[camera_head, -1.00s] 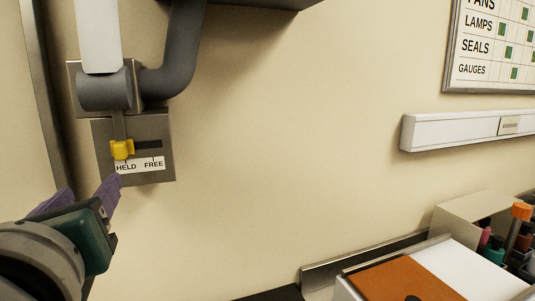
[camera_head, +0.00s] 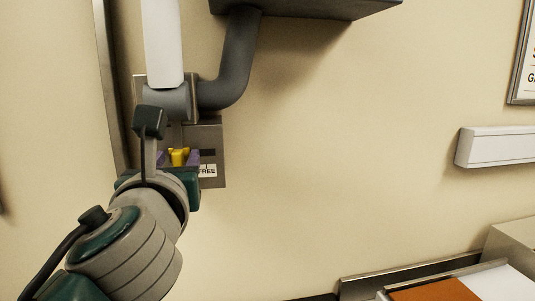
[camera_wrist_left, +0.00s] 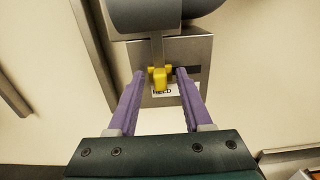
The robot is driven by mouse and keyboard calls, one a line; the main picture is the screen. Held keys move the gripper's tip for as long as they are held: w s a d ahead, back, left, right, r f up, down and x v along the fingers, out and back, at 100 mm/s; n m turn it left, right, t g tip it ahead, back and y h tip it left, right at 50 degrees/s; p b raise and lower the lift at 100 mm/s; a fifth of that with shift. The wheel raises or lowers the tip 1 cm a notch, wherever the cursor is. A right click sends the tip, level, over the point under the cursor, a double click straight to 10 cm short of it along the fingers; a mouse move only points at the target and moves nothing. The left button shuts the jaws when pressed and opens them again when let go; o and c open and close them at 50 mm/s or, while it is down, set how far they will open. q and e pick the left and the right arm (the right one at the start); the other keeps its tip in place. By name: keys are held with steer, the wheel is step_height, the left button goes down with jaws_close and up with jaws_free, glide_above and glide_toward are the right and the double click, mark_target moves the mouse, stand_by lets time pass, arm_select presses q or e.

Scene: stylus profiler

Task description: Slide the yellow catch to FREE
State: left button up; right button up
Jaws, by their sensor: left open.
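The yellow catch (camera_head: 178,157) sits at the left, HELD end of its dark slot on a grey metal plate (camera_head: 214,133) on the wall. In the left wrist view the catch (camera_wrist_left: 160,77) stands between the two purple fingers, with the HELD label partly showing below it. My left gripper (camera_head: 178,158) is open, with one finger on each side of the catch. In the left wrist view there are gaps between the fingers (camera_wrist_left: 159,76) and the catch. The FREE label (camera_head: 207,171) shows right of the gripper. My right gripper is not in view.
A grey pipe (camera_head: 236,65) and a white lever (camera_head: 163,40) are just above the plate. A dark box (camera_head: 310,8) overhangs at the top. A white rail (camera_head: 497,146) is at right. The wall between is clear.

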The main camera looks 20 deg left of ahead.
arm_select(q)
jaws_close()
stand_by(0.3)
stand_by(1.1)
